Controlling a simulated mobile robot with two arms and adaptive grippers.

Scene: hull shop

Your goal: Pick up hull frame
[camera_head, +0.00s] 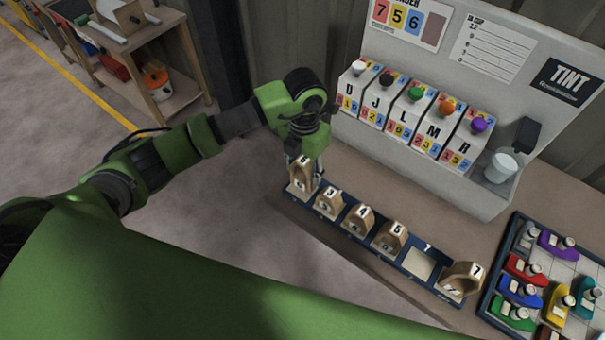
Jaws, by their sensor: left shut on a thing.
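A dark blue rack (347,231) lies along the front of the bench and holds a row of small wooden hull frames with number labels. My left gripper (296,164) points down at the far left end of the rack and is shut on the leftmost hull frame (299,187). That frame appears still in or just over its slot; I cannot tell if it is lifted. The slot marked 1 (420,263) is empty. My right gripper is not in view.
Behind the rack stands a grey tint dispenser (431,181) with several lettered units and a white cup (501,165).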

